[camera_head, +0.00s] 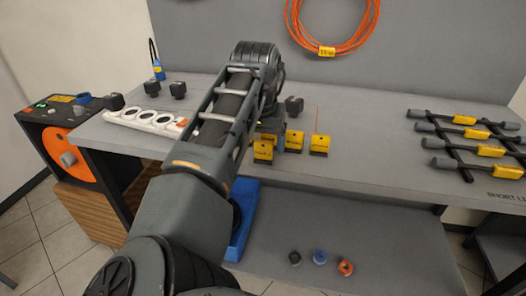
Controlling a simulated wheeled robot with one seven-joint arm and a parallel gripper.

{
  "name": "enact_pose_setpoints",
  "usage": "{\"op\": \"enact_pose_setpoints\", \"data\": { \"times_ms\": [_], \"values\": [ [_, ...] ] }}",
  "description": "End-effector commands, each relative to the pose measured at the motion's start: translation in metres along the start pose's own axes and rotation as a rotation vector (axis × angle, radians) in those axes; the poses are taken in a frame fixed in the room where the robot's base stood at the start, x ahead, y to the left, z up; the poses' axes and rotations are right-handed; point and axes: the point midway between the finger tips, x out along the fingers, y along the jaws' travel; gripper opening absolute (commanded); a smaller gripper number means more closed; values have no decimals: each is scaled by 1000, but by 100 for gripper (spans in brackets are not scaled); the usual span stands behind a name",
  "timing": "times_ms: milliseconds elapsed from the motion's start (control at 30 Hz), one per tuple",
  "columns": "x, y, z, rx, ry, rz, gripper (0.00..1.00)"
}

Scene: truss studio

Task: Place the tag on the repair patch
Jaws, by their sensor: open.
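Several small yellow-and-black pieces that look like tags stand on the grey bench: one at front left (263,151), one behind it (294,140) and one to the right (319,144). I cannot tell which one the task means. A white strip with round holes (143,118) lies left of my arm. A small orange spot (182,122) shows at its right end; I cannot tell whether this is the repair patch. My gripper (270,130) is open, low over the bench beside the yellow pieces. My arm hides most of its fingers.
Dark bars with yellow labels (491,151) lie on a black rack at right. Black knobs (178,89) and a blue bottle (158,70) stand at back left. An orange-faced machine (70,150) is at left. Orange cable (330,20) hangs behind. The bench's middle right is clear.

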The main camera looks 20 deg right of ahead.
Motion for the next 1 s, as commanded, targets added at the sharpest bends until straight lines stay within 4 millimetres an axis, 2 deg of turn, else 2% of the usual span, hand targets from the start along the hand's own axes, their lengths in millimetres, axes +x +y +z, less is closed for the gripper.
{"op": "enact_pose_setpoints", "data": {
  "times_ms": [100, 200, 433, 1000],
  "values": [
    [15, 0, 0, -1, -1, 0, 79],
    [22, 0, 0, -1, -1, 0, 79],
    [24, 0, 0, 0, 1, 0, 79],
    [23, 0, 0, 0, 1, 0, 25]
  ]
}}
